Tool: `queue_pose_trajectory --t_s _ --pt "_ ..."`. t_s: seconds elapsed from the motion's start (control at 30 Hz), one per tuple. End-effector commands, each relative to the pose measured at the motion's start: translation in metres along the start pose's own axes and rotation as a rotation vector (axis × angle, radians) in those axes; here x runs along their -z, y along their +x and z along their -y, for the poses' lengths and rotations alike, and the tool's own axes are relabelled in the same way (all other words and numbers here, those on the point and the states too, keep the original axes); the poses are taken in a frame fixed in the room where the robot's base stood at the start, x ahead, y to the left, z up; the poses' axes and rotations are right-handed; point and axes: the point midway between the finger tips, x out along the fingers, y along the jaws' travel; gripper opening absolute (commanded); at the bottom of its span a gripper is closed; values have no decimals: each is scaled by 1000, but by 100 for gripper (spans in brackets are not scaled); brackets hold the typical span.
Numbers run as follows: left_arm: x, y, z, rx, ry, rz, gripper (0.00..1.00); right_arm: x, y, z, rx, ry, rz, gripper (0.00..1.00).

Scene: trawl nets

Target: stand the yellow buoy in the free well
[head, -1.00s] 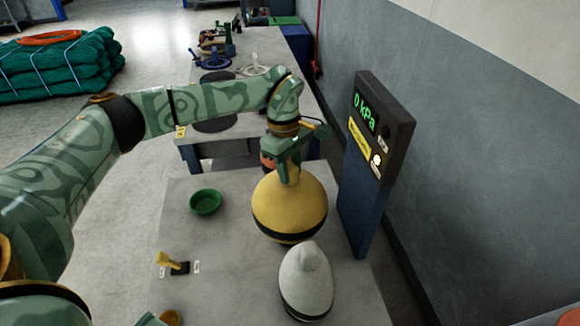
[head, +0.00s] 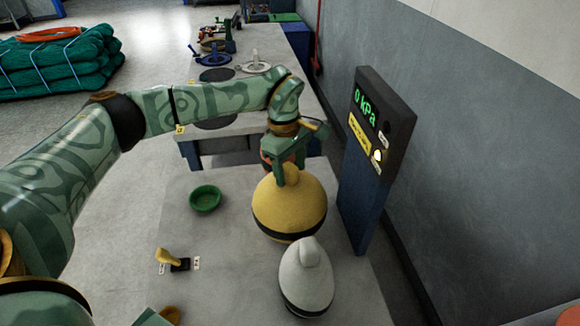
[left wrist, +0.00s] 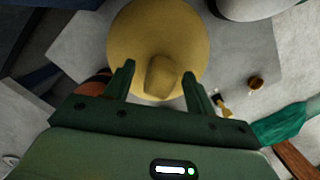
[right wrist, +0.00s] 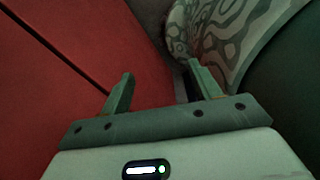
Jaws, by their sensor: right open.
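The yellow buoy (head: 290,212), with a dark band round its lower part, stands upright on the near bench. My left gripper (head: 291,172) is over its top from above. In the left wrist view the buoy (left wrist: 152,40) has its top knob (left wrist: 160,76) between the fingers, with gaps on both sides, so the gripper is open. My right gripper (right wrist: 155,88) is open and empty in the right wrist view, against a red surface. A green round dish (head: 205,199) sits on the bench to the left. I cannot tell for sure which thing is the free well.
A white buoy (head: 306,280) stands close in front of the yellow one. A blue post with a dark display (head: 372,130) reading 0 kPa rises at right. A yellow lever (head: 168,257) stands on the bench at left. Bare bench lies between lever and buoys.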

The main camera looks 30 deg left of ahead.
Motion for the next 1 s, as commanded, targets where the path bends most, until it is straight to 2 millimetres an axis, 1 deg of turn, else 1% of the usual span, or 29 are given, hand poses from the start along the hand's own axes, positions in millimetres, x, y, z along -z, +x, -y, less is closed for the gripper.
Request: queue_pose_trajectory --t_s 0.13,0.23,0.37,0.47,0.7,0.8,0.9,1.0 --pt "0 2 1 3 0 -1 55 0 0 0 0 0 0 63" --pt "0 -1 1 2 0 -1 55 0 0 0 0 -1 0 63" --pt "0 -17 0 -1 1 -1 55 0 -2 -1 -1 -1 0 63" --pt "1 -40 -1 -5 0 -3 55 1 -5 -1 -1 -1 -1 63" --pt "0 -107 0 -4 0 -3 55 3 -12 -1 -2 -1 -4 63" --pt "0 -130 0 -3 0 -2 55 3 -15 -2 -2 0 -5 63" --pt "0 -147 0 -1 -1 -2 55 4 -17 -2 -3 0 -6 63" --pt "0 -158 0 -1 1 -1 55 4 -18 -2 -3 0 -7 63"
